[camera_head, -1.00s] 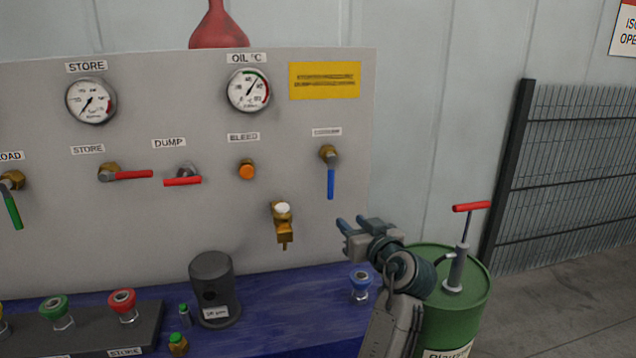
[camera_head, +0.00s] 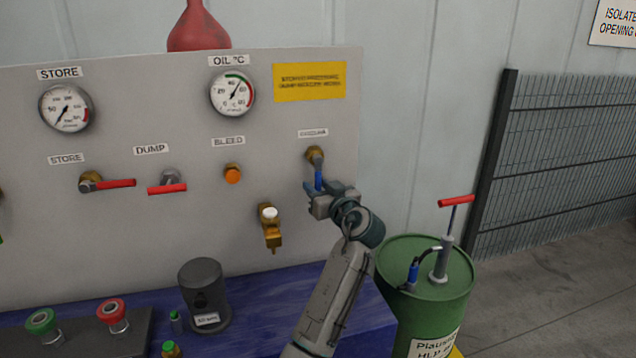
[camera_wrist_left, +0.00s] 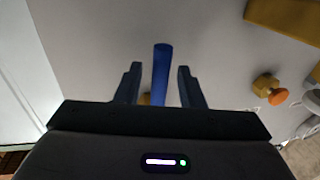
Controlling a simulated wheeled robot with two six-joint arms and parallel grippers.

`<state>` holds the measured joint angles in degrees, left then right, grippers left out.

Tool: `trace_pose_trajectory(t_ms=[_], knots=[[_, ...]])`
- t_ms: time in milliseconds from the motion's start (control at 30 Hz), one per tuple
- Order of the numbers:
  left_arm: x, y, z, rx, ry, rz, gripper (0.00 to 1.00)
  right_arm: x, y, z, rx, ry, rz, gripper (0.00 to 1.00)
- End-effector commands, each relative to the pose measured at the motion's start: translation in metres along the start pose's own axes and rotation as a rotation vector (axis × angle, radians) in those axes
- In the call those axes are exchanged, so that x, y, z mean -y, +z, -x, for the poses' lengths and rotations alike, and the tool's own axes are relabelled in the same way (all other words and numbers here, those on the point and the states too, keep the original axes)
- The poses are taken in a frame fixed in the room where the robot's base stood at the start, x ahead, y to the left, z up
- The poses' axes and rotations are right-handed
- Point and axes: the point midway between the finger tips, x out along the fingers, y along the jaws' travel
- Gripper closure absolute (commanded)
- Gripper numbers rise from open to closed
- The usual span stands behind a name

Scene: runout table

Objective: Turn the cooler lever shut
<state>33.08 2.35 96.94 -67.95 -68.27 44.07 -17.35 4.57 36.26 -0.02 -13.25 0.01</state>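The cooler lever (camera_head: 319,178) is blue and hangs straight down from a brass valve (camera_head: 315,155) on the grey panel, under a small label that is hard to read. My left gripper (camera_head: 332,190) is at the lever and hides its lower part. In the left wrist view the blue lever (camera_wrist_left: 161,75) stands between the two dark fingers (camera_wrist_left: 158,88). The fingers are apart, with a gap on each side of the lever, so the gripper is open. My right gripper is not in view.
Left on the panel (camera_head: 210,130) are an orange bleed knob (camera_head: 232,174), red dump (camera_head: 167,188) and store (camera_head: 115,183) levers, and a brass fitting (camera_head: 270,228) just left of my forearm. A green drum (camera_head: 425,300) with a red-handled pump (camera_head: 443,250) stands right.

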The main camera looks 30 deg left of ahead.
Motion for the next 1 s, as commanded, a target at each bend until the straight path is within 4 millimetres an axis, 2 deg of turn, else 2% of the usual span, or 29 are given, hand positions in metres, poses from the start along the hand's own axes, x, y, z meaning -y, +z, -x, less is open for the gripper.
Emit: trace_pose_trajectory(t_ms=[333,500,533,833,1000], knots=[[0.0,0.001,-0.004,0.001,0.001,0.0,0.65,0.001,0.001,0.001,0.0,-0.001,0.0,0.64],[0.0,0.001,-0.004,0.001,0.001,0.0,0.98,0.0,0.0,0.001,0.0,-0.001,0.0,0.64],[0.0,0.001,-0.004,0.001,0.001,0.0,1.0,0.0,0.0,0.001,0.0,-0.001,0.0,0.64],[0.002,0.001,-0.006,-0.002,0.0,-0.01,1.0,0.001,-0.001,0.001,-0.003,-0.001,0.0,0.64],[0.009,0.001,-0.016,-0.013,-0.002,-0.059,1.0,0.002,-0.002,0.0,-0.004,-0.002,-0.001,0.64]])
